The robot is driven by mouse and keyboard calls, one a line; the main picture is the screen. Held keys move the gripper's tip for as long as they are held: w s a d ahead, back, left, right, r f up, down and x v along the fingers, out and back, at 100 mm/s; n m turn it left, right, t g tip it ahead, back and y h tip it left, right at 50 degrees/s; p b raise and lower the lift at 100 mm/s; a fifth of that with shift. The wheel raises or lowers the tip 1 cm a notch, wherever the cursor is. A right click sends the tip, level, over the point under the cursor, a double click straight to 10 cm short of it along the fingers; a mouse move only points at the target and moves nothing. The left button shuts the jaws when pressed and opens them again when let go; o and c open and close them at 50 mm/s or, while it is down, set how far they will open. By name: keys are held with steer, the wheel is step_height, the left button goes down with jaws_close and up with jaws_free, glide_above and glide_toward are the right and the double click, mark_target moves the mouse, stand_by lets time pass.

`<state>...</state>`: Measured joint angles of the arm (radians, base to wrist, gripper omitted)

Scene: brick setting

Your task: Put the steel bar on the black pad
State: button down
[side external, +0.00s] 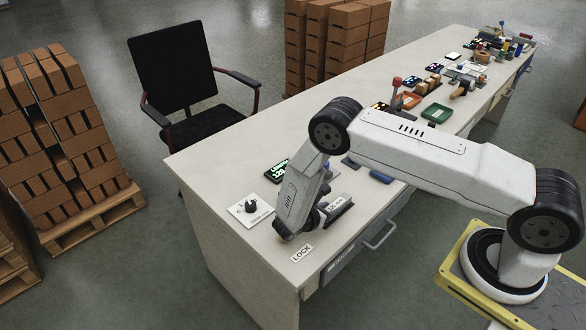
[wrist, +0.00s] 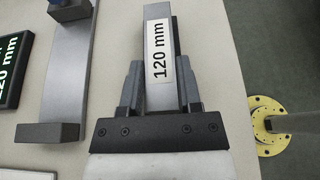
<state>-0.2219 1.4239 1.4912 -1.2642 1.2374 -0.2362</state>
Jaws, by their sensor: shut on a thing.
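The steel bar (wrist: 156,11) is a grey bar with a white "120 mm" label, upright in the wrist view. My gripper (wrist: 160,78) is shut on it, one dark finger along each side. In the side view my gripper (side external: 309,220) is low over the near end of the bench, and the label (side external: 338,202) shows just right of it. A dark strip lies below the label there; I cannot tell whether it is the bar's side or a pad. I cannot make out the black pad for certain in either view.
A measuring rail (wrist: 70,75) with a black end block and blue slider lies left of the bar. A black display (side external: 279,169) and a knob plate (side external: 248,210) sit nearby. A "LOCK" label (side external: 302,253) marks the bench's front edge. Trays and tools crowd the far end.

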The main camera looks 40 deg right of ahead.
steer(key=shift+c, duration=1.4)
jaws_free()
steer(key=shift+f, duration=0.1)
steer(key=v, duration=1.2)
steer(key=shift+a, duration=0.1)
